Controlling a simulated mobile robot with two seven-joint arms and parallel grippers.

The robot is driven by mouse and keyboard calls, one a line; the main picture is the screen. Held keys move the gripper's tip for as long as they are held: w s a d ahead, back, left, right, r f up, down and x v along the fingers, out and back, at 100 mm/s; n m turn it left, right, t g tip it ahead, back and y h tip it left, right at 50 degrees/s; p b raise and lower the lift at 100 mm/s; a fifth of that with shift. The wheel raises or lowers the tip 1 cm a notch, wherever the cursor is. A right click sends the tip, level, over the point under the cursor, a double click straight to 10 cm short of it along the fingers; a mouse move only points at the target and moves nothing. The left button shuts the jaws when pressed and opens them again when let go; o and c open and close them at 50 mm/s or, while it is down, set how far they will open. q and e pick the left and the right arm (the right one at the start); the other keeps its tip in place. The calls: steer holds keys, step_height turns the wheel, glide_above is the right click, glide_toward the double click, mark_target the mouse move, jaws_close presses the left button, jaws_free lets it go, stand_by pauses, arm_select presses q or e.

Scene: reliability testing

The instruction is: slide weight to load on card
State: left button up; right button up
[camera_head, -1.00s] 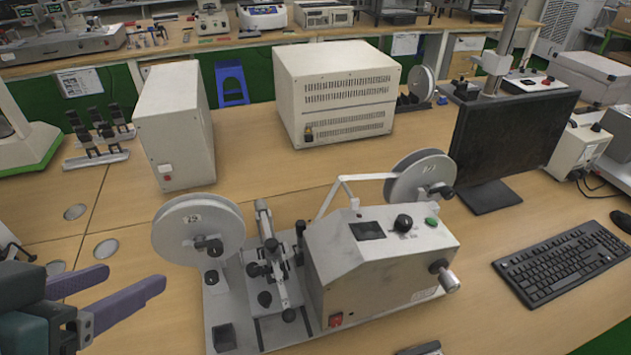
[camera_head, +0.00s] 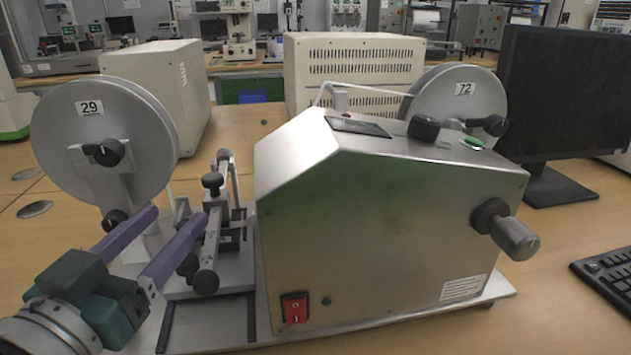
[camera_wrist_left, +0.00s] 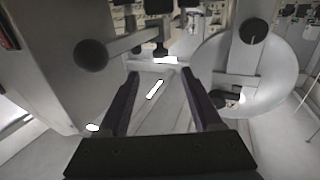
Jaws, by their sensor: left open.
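The tester's metal housing (camera_head: 370,230) stands on a pale base plate (camera_head: 215,318) in the head view. Beside it is a small mechanism with a rod and black knobs (camera_head: 212,182). I cannot tell which part is the weight, and no card is clearly recognisable. My left gripper (camera_head: 180,214) is open in front of this mechanism, its purple fingers partly hiding it. In the left wrist view the gripper (camera_wrist_left: 161,76) is open with nothing held between the fingers. A rod with a black ball (camera_wrist_left: 91,55) lies ahead at left. My right gripper is not in view.
A reel marked 29 (camera_head: 105,140) stands close to the left gripper; it also shows in the wrist view (camera_wrist_left: 275,75). A reel marked 72 (camera_head: 460,98) is behind the housing. A monitor (camera_head: 565,95) and keyboard (camera_head: 605,280) are at right.

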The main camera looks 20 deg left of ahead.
mark_target(207, 182)
arm_select(q)
steer(key=w, duration=0.3)
steer(key=w+a+b, duration=0.1)
steer(key=w, duration=0.5)
steer(key=shift+w+a+r, duration=0.1)
steer(key=shift+w+a, duration=0.1)
steer(key=shift+a, duration=0.15)
jaws_close()
stand_by(0.9)
